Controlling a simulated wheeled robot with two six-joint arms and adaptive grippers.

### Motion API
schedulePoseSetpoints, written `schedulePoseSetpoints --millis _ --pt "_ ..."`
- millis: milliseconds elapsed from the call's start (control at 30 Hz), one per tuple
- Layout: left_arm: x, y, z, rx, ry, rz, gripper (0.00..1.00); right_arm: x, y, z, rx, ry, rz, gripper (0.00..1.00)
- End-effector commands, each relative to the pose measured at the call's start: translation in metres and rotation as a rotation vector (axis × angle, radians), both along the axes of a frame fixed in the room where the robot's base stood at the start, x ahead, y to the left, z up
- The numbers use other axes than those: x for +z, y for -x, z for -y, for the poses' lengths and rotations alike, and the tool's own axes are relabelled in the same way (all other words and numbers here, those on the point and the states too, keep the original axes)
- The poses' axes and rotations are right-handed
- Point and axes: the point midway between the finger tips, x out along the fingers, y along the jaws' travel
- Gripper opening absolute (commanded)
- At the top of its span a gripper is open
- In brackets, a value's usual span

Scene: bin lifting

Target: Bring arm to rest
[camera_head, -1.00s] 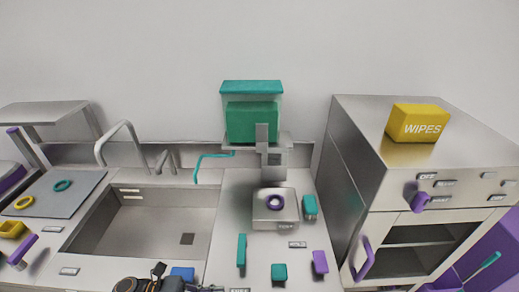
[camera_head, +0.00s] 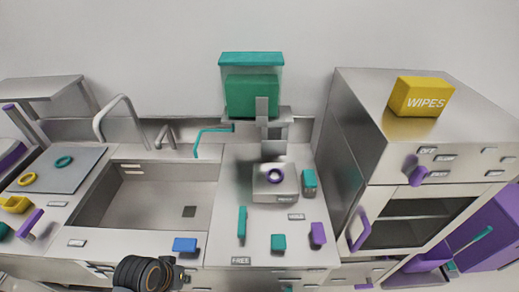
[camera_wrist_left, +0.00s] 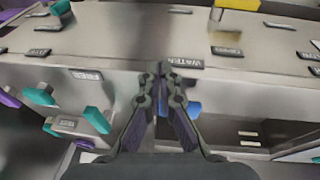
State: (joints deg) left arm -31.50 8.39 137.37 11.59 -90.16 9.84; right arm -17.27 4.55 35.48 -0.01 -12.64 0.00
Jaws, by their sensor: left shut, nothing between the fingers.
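My left gripper (camera_head: 180,279) is at the bottom edge of the head view, below the blue block (camera_head: 185,244) at the front of the counter. Its round black wrist shows, and its fingers are partly cut off. In the left wrist view the left gripper (camera_wrist_left: 159,76) has its two dark fingers shut together, with nothing between them. The blue block (camera_wrist_left: 192,107) shows partly behind the fingers there; I cannot tell the exact gap. My right gripper is not in view.
The sink basin (camera_head: 150,195) lies behind the blue block. A teal upright handle (camera_head: 242,225), a teal block (camera_head: 278,242) and a purple block (camera_head: 318,234) stand to its right. A steel cabinet (camera_head: 355,165) with yellow wipes (camera_head: 421,97) is at the right.

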Motion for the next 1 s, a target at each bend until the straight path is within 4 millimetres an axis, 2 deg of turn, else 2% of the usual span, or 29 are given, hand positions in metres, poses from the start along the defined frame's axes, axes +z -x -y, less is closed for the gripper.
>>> schedulePoseSetpoints --millis 167,200,467,567,667,767,800,867,900,1000 --pt "0.027 -0.001 -0.036 -0.105 -0.229 0.074 0.0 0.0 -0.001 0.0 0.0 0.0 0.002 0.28" --pt "0.006 -0.005 -0.036 -0.103 -0.22 0.059 0.0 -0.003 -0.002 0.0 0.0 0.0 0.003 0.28" --pt "-0.085 -0.015 -0.044 -0.094 -0.213 0.024 0.0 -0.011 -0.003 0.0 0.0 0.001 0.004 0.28" --pt "-0.127 -0.014 -0.047 -0.09 -0.212 0.008 0.0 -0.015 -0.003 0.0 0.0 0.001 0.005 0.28" --pt "-0.177 -0.008 -0.052 -0.086 -0.21 -0.012 0.0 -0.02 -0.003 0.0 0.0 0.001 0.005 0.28" --pt "-0.241 0.009 -0.058 -0.081 -0.207 -0.037 0.0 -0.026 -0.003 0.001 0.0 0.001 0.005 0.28" --pt "-0.27 0.021 -0.061 -0.079 -0.205 -0.051 0.0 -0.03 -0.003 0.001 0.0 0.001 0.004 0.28" --pt "-0.315 0.043 -0.064 -0.075 -0.203 -0.07 0.0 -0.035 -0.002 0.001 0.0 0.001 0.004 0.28" --pt "-0.344 0.062 -0.066 -0.073 -0.202 -0.085 0.0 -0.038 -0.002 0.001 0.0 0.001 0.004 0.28" --pt "-0.399 0.11 -0.07 -0.068 -0.196 -0.112 0.0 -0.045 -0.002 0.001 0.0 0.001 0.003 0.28"
